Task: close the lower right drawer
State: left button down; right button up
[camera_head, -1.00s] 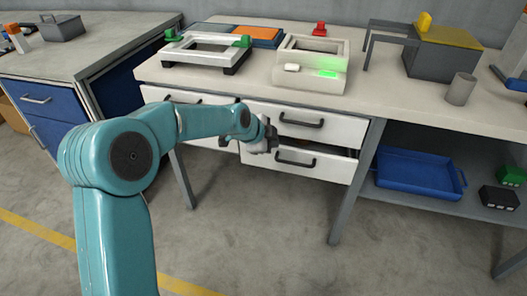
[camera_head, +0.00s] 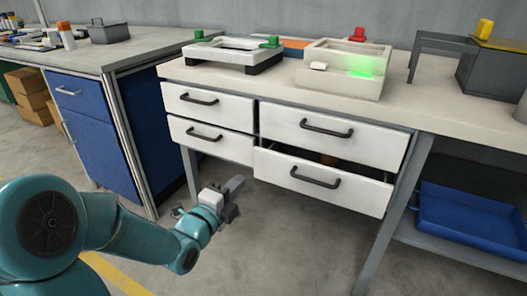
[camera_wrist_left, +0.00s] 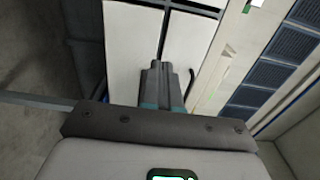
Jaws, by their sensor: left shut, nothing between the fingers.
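The lower right drawer (camera_head: 322,182) is white with a black bar handle (camera_head: 315,177). It stands pulled out a little, with a dark gap above its front and something brown showing inside. The upper right drawer (camera_head: 330,138) is above it, and the two left drawers (camera_head: 208,120) are beside it. My left gripper (camera_head: 236,188) is shut and empty, low in front of the bench and to the left of the lower right drawer, apart from its handle. In the left wrist view, its fingers (camera_wrist_left: 160,78) point toward white drawer fronts. My right gripper is not seen.
The bench top (camera_head: 290,96) carries a grey frame with green clamps (camera_head: 228,52) and a box with a green light (camera_head: 345,68). A blue tray (camera_head: 465,215) lies on the shelf at right. A blue cabinet (camera_head: 90,135) stands at left. Floor in front is clear.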

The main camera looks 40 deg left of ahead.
pick_arm(q)
jog(key=w+p, duration=0.1)
jog(key=p, duration=0.2)
jog(key=b, duration=0.2)
send_near(266, 153)
jog(key=x, duration=0.5)
jog(key=shift+w+a+f, duration=0.1)
jog(key=shift+w+f, duration=0.05)
jog(key=shift+w, duration=0.25)
jog(key=shift+w+a, duration=0.1)
jog(key=shift+w, duration=0.4)
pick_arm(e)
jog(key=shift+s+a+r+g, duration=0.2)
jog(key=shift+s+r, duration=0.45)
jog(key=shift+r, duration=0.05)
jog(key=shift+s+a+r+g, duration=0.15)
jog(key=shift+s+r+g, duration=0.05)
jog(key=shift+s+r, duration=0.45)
